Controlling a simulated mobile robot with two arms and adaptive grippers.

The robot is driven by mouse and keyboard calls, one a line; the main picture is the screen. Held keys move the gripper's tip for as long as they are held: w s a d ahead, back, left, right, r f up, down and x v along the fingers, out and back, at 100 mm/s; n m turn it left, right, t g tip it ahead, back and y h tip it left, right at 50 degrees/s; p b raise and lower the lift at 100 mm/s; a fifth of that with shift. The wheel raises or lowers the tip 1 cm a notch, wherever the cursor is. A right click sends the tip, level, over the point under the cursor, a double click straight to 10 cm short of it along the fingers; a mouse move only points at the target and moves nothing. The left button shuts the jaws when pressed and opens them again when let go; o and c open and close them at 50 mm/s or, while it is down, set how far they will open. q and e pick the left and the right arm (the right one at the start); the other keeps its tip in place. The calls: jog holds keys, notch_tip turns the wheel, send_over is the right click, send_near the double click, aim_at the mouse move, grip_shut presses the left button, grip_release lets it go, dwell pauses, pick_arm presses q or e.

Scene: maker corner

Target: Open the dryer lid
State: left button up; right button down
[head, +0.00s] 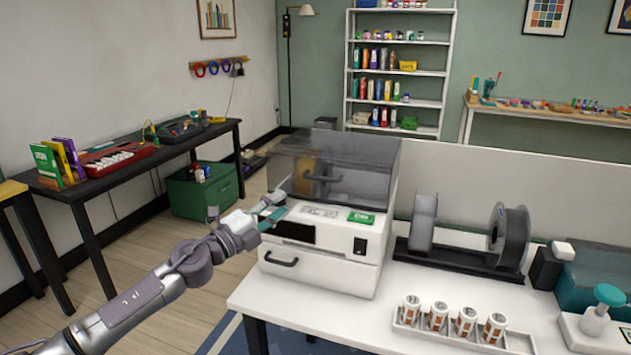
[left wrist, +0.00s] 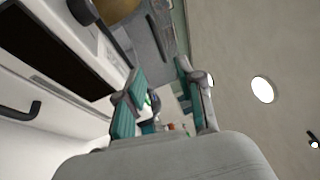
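The dryer (head: 335,255) is a white box on a white table, with a dark see-through lid (head: 345,165) that looks closed. A dark handle (head: 322,178) shows at the lid's front, and a lower black handle (head: 282,262) is on the front face. My left gripper (head: 270,213) is at the dryer's front left corner, beside the dark display panel (head: 295,232). In the left wrist view, its teal-padded fingers (left wrist: 163,95) are apart with nothing held, and the display panel (left wrist: 60,55) is at the upper left. My right gripper is not in view.
To the dryer's right are a spool rack (head: 455,260), a tray of several small printed containers (head: 440,340) and a green-topped pump bottle (head: 602,310). A black side table (head: 130,165) stands at left.

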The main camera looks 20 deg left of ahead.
aim_at(317, 179)
pick_arm(q)
jog(key=x, duration=1.2)
jog(key=shift+w+d, duration=0.2)
jog(key=shift+w, duration=0.15)
jog(key=shift+c, duration=0.3)
grip_shut()
